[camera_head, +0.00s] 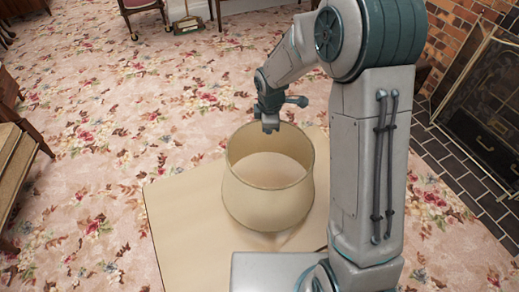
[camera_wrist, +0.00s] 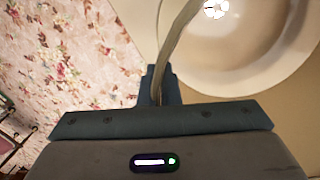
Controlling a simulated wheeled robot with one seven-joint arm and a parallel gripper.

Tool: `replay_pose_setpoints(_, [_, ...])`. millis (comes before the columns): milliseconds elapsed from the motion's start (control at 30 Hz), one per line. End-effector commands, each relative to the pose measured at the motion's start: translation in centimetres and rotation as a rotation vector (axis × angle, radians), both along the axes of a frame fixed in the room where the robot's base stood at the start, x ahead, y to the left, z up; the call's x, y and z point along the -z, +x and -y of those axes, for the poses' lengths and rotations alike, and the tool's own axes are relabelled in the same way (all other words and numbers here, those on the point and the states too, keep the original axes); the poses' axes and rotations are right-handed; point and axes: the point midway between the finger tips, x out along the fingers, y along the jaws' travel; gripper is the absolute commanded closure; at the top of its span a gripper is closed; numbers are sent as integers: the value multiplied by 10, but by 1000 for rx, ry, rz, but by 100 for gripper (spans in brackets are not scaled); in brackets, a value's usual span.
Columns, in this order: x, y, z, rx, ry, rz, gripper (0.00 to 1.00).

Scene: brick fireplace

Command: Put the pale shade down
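The pale shade (camera_head: 266,207) is a wide, open cream ring, upright over a flat tan surface (camera_head: 185,228) in the head view. My gripper (camera_head: 270,124) is at its far rim, pointing down. In the wrist view, the rim of the shade (camera_wrist: 175,45) runs edge-on between the fingers of my gripper (camera_wrist: 160,84), which look closed on it. A faint shadow lies by the shade's lower edge; I cannot tell whether the bottom touches the tan surface. The fingertips are partly hidden by the rim.
Flowered carpet (camera_head: 95,150) surrounds the tan surface, with bare room to its left. A brick fireplace with a dark screen (camera_head: 485,110) stands at the right. Wooden furniture (camera_head: 18,165) is at the left edge, and a chair (camera_head: 140,8) at the back.

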Motion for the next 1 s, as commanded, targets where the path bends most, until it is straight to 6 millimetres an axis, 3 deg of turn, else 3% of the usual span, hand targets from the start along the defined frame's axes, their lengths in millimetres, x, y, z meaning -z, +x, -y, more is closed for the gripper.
replay_pose_setpoints(100, [14,-11,-18,-3,-2,-1,100])
replay_pose_setpoints(233, [19,-16,-27,0,0,2,100])
replay_pose_setpoints(367, [25,-17,-29,2,-1,1,100])
replay_pose_setpoints(600, [59,-18,-28,2,-2,-1,100])
replay_pose_setpoints(1000, [65,-17,-28,2,-1,1,100])
